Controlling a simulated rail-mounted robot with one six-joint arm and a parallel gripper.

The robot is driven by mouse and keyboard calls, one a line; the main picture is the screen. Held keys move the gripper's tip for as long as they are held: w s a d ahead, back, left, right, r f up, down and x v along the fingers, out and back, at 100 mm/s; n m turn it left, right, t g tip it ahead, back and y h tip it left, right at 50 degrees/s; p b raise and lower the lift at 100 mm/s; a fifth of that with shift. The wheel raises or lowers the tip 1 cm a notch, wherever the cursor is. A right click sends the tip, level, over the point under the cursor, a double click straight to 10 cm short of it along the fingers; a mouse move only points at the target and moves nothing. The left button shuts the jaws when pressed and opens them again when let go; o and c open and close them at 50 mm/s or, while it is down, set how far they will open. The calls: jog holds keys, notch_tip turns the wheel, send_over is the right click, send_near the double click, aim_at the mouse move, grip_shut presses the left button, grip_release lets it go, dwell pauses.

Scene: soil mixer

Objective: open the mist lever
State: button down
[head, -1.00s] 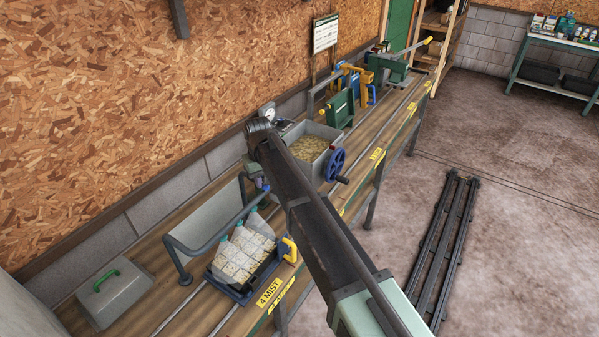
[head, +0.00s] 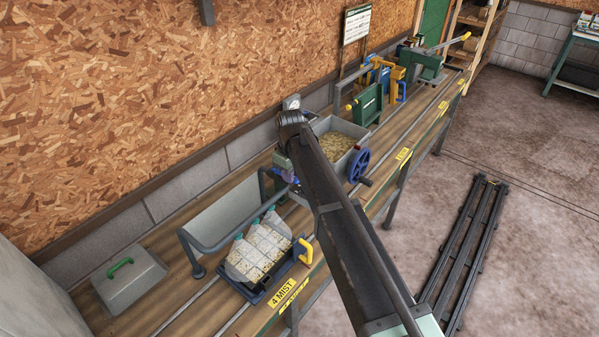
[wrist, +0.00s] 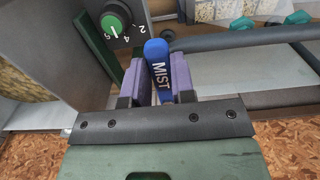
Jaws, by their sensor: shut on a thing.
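The mist lever (wrist: 161,68) is a blue handle marked MIST in the wrist view. My gripper (wrist: 159,82) has its two purple fingers on either side of the lever, shut on it. The lever's lower end is hidden behind the gripper body. In the head view my gripper (head: 284,168) is by the grey pipe frame, and my arm hides most of the lever there. A seed tray (head: 256,297) sits under the pipe, beside the 4 MIST label. Pale translucent fans spread from small teal nozzles (head: 272,209) down over the tray.
A dial with a green knob (wrist: 115,20) is just left of the lever. The grey pipe (wrist: 235,40) runs to its right. A soil box (head: 330,126) with a blue handwheel (head: 358,165) stands beyond my arm. A grey lidded box (head: 130,280) is at left.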

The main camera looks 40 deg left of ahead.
jog(key=c, duration=1)
grip_release()
jog(key=shift+w, duration=0.1)
jog(key=shift+o, duration=0.2)
notch_tip(320, 180, up, 11)
jog(key=p, duration=1)
jog(key=shift+p, duration=0.4)
jog(key=shift+f, duration=0.1)
jog(key=s+d+f+m+b, duration=0.2)
jog(key=d+f+m+b, duration=0.4)
jog(key=d, duration=1.4)
jog(key=s+d+f+m+b, duration=0.2)
jog(key=d+f+m+b, duration=0.3)
jog(key=d, duration=1.5)
jog(key=s+d+f+m+b, duration=0.3)
jog(key=d+f+m+b, duration=0.3)
jog(key=d, duration=1.5)
notch_tip(320, 180, down, 3)
jog(key=b, duration=0.3)
jog(key=shift+m, duration=0.3)
